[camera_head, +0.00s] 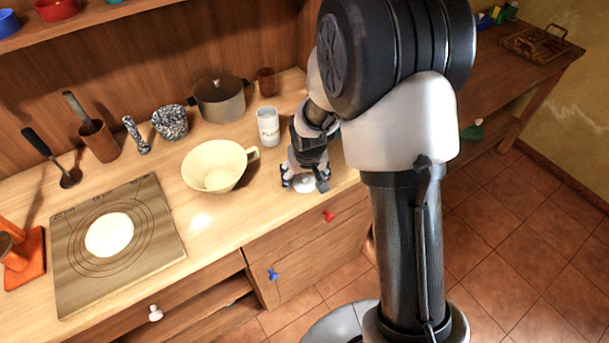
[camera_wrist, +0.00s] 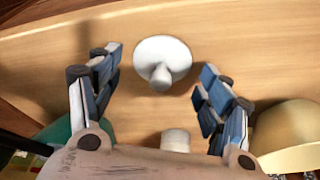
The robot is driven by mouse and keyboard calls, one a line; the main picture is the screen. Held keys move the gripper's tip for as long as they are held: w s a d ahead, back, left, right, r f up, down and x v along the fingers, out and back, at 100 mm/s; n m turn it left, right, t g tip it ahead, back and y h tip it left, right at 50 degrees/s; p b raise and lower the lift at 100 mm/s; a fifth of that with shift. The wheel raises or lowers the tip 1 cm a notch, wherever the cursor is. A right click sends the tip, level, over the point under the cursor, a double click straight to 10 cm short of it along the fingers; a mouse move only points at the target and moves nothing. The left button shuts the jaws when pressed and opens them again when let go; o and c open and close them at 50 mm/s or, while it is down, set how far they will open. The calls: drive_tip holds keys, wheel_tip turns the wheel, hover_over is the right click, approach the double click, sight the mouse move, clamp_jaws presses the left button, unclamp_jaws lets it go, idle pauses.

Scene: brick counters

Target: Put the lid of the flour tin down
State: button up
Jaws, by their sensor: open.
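The lid (camera_wrist: 162,52) is a white disc with a round knob, lying on the wooden counter with its knob up. In the head view the lid (camera_head: 303,184) shows partly under my gripper, near the counter's front edge. My gripper (camera_wrist: 160,76) is open, with one finger on each side of the lid and visible gaps to it. In the head view my gripper (camera_head: 305,180) points down at the counter. The white flour tin (camera_head: 268,127) stands upright behind and left of my gripper, with lettering on its side.
A cream mixing bowl (camera_head: 218,167) stands close left of my gripper; the bowl (camera_wrist: 290,135) also shows in the wrist view. A pot (camera_head: 220,99) and a speckled container (camera_head: 170,123) stand at the back. A board with dough (camera_head: 110,235) lies at left.

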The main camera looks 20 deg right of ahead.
drive_tip(key=s+f+p+v, duration=0.15)
drive_tip(key=p+v, duration=0.25)
drive_tip(key=v, duration=1.6)
drive_tip(key=s+r, duration=0.5)
drive_tip(key=s, duration=0.5)
drive_tip(key=s+r+t, duration=0.1)
drive_tip(key=s+r, duration=0.3)
drive_tip(key=s, duration=0.6)
drive_tip(key=shift+s+d+r+n, duration=0.2)
drive_tip(key=shift+s+r+n, duration=0.05)
drive_tip(key=shift+r+n, duration=0.15)
